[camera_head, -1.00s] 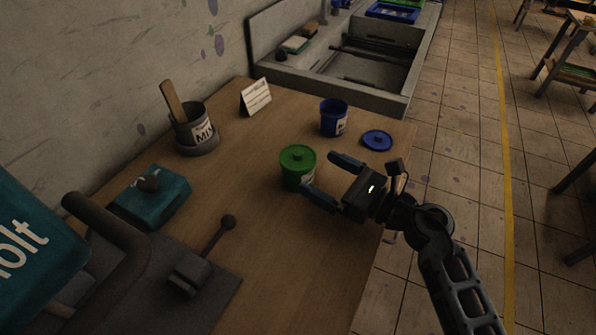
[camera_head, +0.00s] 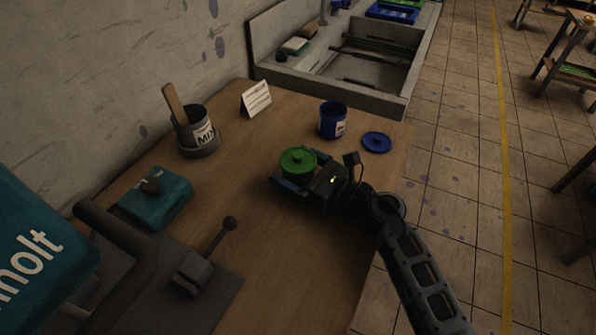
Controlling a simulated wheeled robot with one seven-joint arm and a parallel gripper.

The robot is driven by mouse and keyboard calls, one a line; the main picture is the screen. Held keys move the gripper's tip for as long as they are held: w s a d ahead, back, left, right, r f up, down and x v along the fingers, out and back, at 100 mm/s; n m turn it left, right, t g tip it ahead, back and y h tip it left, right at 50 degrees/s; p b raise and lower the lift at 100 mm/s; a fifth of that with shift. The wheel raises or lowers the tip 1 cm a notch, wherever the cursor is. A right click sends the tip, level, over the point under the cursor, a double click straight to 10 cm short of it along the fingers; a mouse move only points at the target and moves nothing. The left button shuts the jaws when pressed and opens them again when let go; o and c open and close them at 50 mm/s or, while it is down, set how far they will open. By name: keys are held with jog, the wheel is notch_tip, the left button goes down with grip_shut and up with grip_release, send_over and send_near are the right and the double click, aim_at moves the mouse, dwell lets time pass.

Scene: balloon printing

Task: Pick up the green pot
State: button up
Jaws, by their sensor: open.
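The green pot (camera_head: 297,162) stands upright on the wooden table with its green lid on. My gripper (camera_head: 286,170) is around it from the right, one finger on the far side and one on the near side. The fingers are open, and the near finger hides the lower part of the pot. I cannot tell whether either finger touches the pot.
A blue pot (camera_head: 333,120) stands behind, with a blue lid (camera_head: 376,142) to its right. A mixing pot (camera_head: 199,138) with a wooden stick, a white card (camera_head: 256,99) and a teal box (camera_head: 154,197) stand to the left. Bare table (camera_head: 290,250) lies in front.

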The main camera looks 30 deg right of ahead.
jog(key=shift+c, duration=0.2)
jog(key=c, duration=1.1)
jog(key=shift+o, duration=0.2)
jog(key=shift+r, duration=0.1)
